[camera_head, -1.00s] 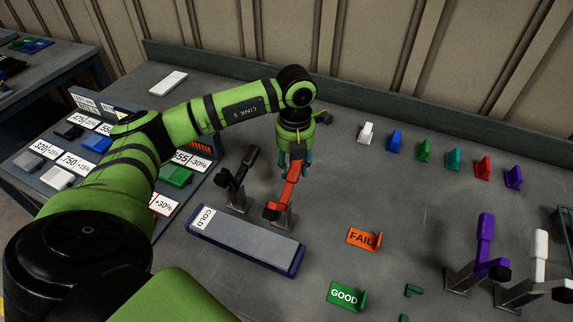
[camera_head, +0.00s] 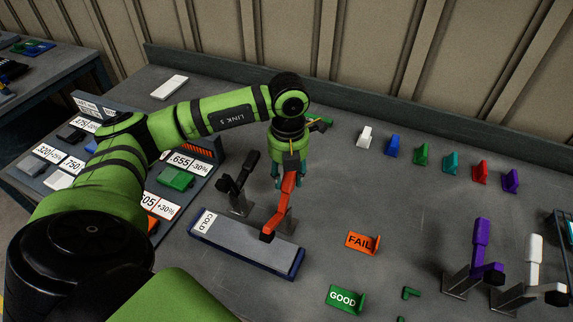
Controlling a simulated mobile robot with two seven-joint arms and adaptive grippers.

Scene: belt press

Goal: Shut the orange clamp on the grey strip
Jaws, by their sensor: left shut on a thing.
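The orange clamp (camera_head: 283,203) stands at the back edge of the cold press, its arm tilted with the dark tip over the grey strip (camera_head: 240,240). The strip lies in a blue-edged tray with a COLD label (camera_head: 208,222). My left gripper (camera_head: 288,177) is shut on the upper end of the orange clamp's handle, its fingers pointing down. I cannot tell whether the clamp's tip touches the strip. My right gripper is not in view.
A black clamp (camera_head: 240,187) stands just left of the orange one. An orange FAIL sign (camera_head: 361,242) and a green GOOD sign (camera_head: 345,298) stand to the right. Purple (camera_head: 479,256) and white (camera_head: 533,265) clamps are at far right. Several coloured blocks line the back.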

